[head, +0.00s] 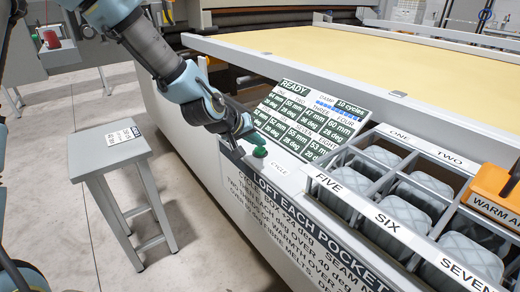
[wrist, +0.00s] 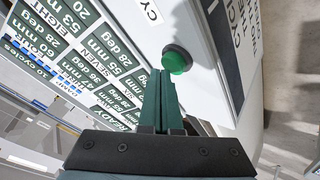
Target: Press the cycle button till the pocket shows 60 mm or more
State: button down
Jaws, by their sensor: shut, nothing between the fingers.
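The green cycle button (head: 260,152) sits on the pale console edge beside the word CYCLE. It also shows in the wrist view (wrist: 177,60), just beyond my fingertips. My gripper (head: 246,136) is shut and empty beside the button; its closed fingers show in the wrist view (wrist: 160,75). I cannot tell whether the tips touch the button. The display (head: 310,120) reads READY, DAMP and 10 cycles. Its FOUR cell appears to read 60 mm, TWO 55 mm, THREE 47 mm and EIGHT 53 mm. The labelled pockets (head: 388,226) hold grey quilted pads.
An orange block labelled WARM (head: 492,190) stands over the pockets at the right. A grey stool (head: 112,155) with a small card stands at the left. The long yellow table (head: 370,60) lies behind. The floor between stool and console is clear.

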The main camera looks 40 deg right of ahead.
aim_at(258, 151)
jog(key=shift+f+b, duration=0.4)
jog(key=shift+f, duration=0.2)
dwell(0.3)
jog(key=shift+r, duration=0.1)
jog(key=shift+r+p, duration=0.8)
jog(key=shift+r, duration=0.2)
notch_tip(258, 151, up, 5)
jog(key=p, duration=0.4)
dwell(1.6)
